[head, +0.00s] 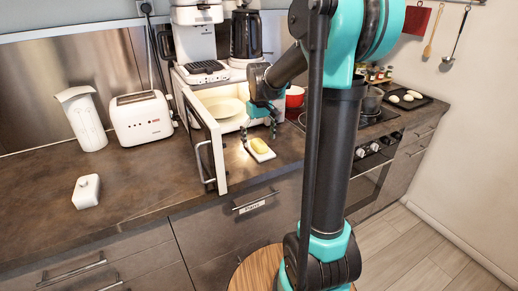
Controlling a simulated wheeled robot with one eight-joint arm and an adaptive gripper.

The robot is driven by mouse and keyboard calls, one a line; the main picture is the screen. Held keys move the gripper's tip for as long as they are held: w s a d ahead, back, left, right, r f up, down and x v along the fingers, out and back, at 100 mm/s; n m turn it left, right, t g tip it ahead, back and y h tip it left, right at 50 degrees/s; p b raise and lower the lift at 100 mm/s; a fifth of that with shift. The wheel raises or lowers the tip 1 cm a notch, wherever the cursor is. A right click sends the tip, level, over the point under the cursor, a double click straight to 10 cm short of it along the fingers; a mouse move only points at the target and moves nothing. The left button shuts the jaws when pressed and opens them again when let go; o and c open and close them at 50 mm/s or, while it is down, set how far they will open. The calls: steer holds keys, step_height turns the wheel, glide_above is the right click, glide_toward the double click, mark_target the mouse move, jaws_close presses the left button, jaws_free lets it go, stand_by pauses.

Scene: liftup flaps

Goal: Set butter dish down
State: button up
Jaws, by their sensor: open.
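The butter dish (266,157) is a small white tray with a yellow block of butter (259,145) on it. It appears to rest on the dark countertop just in front of the small white cabinet. My gripper (259,131) is open, just above and behind the dish, with its fingers pointing down. I cannot tell whether a fingertip touches the dish. A white lid-like piece with a knob (87,191) stands apart on the counter at the left.
The white cabinet's door (206,142) stands open towards the front, left of the dish. A plate (224,107) lies inside the cabinet. A toaster (142,118) and a white pitcher (83,119) stand at the left. A stove with pots is at the right. The front-left counter is mostly clear.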

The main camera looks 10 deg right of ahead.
steer(key=shift+f, duration=1.4)
steer(key=shift+c, duration=0.4)
steer(key=c, duration=1.6)
steer(key=shift+r, duration=0.15)
